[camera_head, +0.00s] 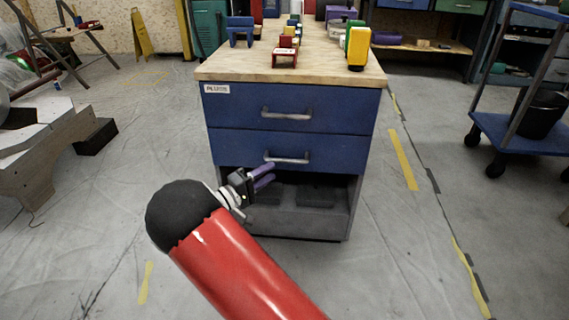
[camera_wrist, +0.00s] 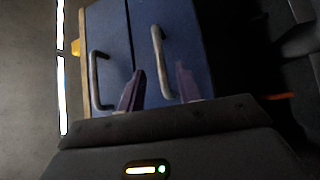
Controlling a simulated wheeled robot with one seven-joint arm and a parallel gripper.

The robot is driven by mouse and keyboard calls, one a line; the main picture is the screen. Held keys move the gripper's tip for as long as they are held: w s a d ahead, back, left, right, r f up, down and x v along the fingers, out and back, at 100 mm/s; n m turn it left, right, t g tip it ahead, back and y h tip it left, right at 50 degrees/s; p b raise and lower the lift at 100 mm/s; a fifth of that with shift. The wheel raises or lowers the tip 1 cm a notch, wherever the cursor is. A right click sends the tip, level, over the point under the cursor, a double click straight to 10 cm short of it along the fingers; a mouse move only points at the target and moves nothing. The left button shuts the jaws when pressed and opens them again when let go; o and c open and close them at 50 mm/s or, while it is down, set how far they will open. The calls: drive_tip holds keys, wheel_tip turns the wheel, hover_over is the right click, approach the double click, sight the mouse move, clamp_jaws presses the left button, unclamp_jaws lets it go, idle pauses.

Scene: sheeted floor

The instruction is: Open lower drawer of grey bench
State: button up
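The grey bench (camera_head: 338,221) has a wooden top and two blue drawers above an open bottom space. The lower drawer (camera_head: 234,147) looks shut, with a metal bar handle (camera_head: 287,158). In the wrist view the lower drawer's handle (camera_wrist: 158,60) lies ahead of the fingers. The upper drawer (camera_head: 340,108) is also shut; its handle (camera_wrist: 95,80) shows at left in the wrist view. My gripper (camera_head: 266,181) has purple fingers, is open and empty, and is just below and left of the lower handle. In the wrist view the fingertips (camera_wrist: 160,72) are apart, with the handle beyond them.
Coloured blocks and small stands (camera_head: 285,52) stand on the bench top (camera_head: 225,68). A blue trolley (camera_head: 520,140) with a black bin (camera_head: 540,112) is at right. A wooden piece (camera_head: 50,140) is at left. Floor on both sides of the bench is mostly clear.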

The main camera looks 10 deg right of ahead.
sight(287, 161)
drive_tip(key=x, duration=0.7)
drive_tip(key=shift+w+d, duration=0.25)
drive_tip(key=shift+d, duration=0.05)
drive_tip(key=shift+c, duration=0.2)
clamp_jaws()
